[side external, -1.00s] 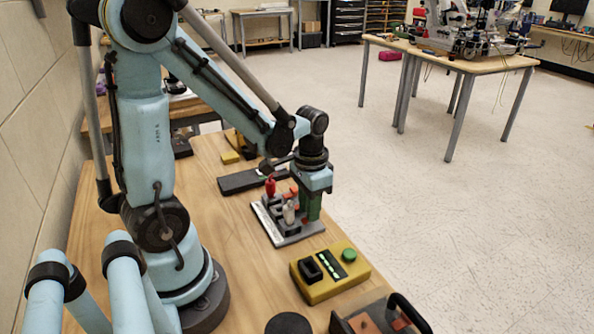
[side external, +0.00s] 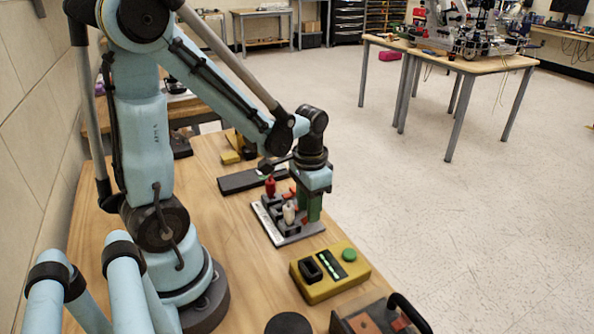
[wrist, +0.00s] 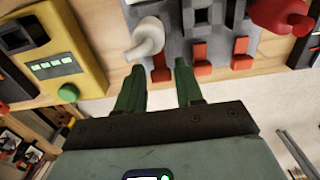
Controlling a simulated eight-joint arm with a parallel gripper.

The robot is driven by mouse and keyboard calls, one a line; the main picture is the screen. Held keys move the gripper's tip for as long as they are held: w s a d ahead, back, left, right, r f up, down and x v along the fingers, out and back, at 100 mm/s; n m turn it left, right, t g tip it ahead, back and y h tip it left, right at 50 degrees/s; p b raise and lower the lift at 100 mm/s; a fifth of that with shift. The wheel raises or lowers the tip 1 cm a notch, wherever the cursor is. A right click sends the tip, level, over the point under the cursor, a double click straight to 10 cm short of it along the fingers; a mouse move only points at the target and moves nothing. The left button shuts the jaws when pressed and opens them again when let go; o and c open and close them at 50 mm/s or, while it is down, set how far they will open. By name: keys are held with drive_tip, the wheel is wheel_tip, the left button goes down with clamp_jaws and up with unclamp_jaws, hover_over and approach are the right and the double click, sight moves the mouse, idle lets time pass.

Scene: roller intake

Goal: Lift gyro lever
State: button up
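A grey lever panel (side external: 264,222) stands on the wooden bench and carries a red-knobbed lever (side external: 270,187), a white-knobbed lever (side external: 289,211) and small red switch levers. I cannot read which one is the gyro lever. In the wrist view the white knob (wrist: 148,38) is at the upper middle, the red knob (wrist: 280,14) at the upper right, and a red switch lever (wrist: 160,66) lies just beyond the gap between my fingertips. My gripper (wrist: 157,67) has its two green fingers apart with nothing held. In the side view my gripper (side external: 313,206) points down at the panel's right edge.
A yellow box (side external: 330,276) with a green button and lit display stands in front of the panel. A dark flat box (side external: 250,180) lies behind it. A dark handled case (side external: 375,317) is at the front edge. Open floor lies to the right.

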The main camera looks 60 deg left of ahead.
wheel_tip(320, 180, up, 8)
idle(0.6)
